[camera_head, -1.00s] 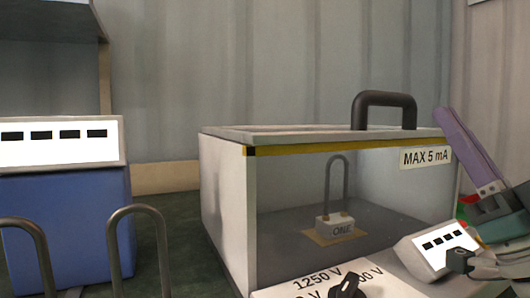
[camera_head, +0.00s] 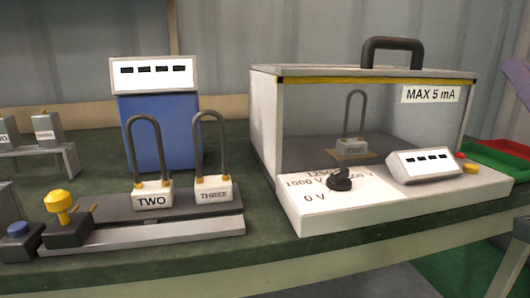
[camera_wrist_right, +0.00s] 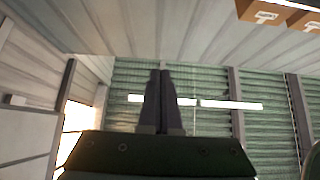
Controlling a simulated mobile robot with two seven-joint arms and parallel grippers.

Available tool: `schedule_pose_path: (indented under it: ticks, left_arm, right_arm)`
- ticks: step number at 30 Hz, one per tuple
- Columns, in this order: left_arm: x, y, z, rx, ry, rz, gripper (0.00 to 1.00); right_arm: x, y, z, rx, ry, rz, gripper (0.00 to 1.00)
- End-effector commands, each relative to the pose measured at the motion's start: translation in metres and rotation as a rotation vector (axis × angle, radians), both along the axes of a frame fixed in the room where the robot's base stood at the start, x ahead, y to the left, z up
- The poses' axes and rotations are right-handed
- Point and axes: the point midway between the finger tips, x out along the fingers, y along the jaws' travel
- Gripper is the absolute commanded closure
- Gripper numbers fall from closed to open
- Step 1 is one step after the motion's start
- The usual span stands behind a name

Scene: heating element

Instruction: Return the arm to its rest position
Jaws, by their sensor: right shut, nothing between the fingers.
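My right gripper (camera_wrist_right: 161,76) shows in the right wrist view with its two dark fingers together and nothing between them. Behind the fingers are corrugated walls and bright light strips, with no table surface close by. In the head view only parts of my right arm show at the right edge, beside the tester; its fingertips cannot be made out there. My left gripper is not in view.
The glass-fronted tester (camera_head: 265,150) holds heating element ONE (camera_head: 354,147). Heating elements TWO (camera_head: 152,196) and THREE (camera_head: 213,189) stand on a base at left. A blue meter (camera_head: 160,130) is behind. Red and green trays (camera_head: 490,160) are at right.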

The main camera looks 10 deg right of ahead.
Motion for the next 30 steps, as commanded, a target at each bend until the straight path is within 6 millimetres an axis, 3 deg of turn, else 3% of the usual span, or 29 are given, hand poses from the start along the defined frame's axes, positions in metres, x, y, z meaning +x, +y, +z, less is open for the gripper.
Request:
schedule_pose_path:
  ticks: [1, 9, 15, 17, 23, 30]
  left_arm:
    - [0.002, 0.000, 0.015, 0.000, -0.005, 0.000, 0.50]
    - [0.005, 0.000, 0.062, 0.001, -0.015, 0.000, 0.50]
    - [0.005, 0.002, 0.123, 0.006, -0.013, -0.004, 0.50]
    - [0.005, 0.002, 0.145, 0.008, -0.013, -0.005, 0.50]
    - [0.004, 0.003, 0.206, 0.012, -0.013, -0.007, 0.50]
    - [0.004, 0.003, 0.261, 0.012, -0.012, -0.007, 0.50]
  right_arm:
    - [0.004, 0.005, 0.007, 0.001, 0.048, 0.001, 1.00]
    - [0.024, 0.036, -0.004, -0.013, 0.383, 0.001, 1.00]
    - [0.015, 0.074, -0.017, -0.061, 0.793, 0.005, 1.00]
    - [0.002, 0.086, -0.022, -0.083, 0.947, 0.006, 1.00]
    - [-0.071, 0.115, -0.028, -0.171, 1.427, 0.014, 1.00]
    - [-0.172, 0.129, 0.000, -0.256, 1.872, 0.037, 1.00]
